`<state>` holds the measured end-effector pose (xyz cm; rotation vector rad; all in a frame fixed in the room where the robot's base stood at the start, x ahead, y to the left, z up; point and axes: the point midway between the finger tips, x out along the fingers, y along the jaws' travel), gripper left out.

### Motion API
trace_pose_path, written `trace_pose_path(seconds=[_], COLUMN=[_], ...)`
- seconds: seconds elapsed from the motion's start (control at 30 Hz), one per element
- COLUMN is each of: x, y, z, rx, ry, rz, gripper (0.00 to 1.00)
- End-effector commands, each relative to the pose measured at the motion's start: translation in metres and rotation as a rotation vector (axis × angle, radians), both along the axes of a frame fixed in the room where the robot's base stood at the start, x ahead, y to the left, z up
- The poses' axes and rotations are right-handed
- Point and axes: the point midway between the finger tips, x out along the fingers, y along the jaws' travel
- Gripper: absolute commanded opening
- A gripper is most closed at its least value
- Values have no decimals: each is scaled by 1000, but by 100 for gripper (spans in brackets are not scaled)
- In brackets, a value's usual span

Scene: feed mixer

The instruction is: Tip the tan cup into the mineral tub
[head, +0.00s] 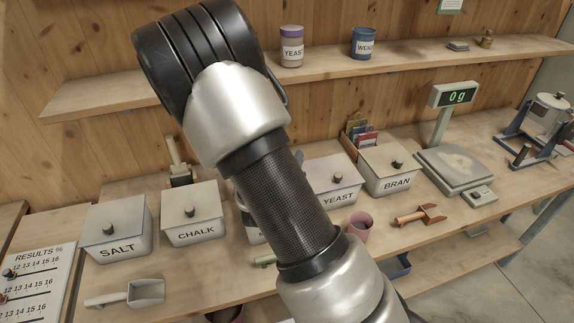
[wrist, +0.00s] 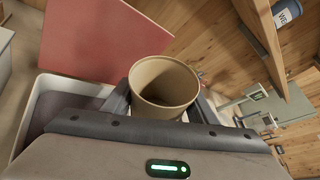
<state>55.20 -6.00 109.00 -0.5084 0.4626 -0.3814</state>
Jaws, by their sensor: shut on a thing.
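The tan cup (wrist: 165,85) is between the two fingers of my gripper (wrist: 163,100) in the wrist view. My gripper is shut on it. The cup's round mouth faces the camera, and its inside shows tan walls with shadow at the lower right. Just left of the cup is an open white-walled tub (wrist: 78,86) with dull grey-purple stuff in it. No label shows on it, so I cannot tell for sure that it is the mineral tub. My gripper and the tan cup are not visible in the head view, where my arm crosses the middle.
A red panel (wrist: 105,40) rises behind the open tub. Lidded tubs of salt (head: 118,228), chalk (head: 193,214), yeast (head: 335,182) and bran (head: 388,170) stand on the bench. A pink cup (head: 360,226), a copper scoop (head: 425,214) and a scale (head: 455,168) reading 0 g are to the right.

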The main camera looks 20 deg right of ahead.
Motion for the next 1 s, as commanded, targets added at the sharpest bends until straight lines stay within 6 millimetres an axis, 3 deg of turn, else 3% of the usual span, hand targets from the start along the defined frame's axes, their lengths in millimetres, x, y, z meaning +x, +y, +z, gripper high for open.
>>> trace_pose_path(seconds=[0.17,0.53,1.0], x=[0,5,6], y=[0,15,18], z=[-1,-5,9], rx=[23,492,531], ry=[-8,-150,-159], rz=[-2,-3,-2], gripper=[27,27,27])
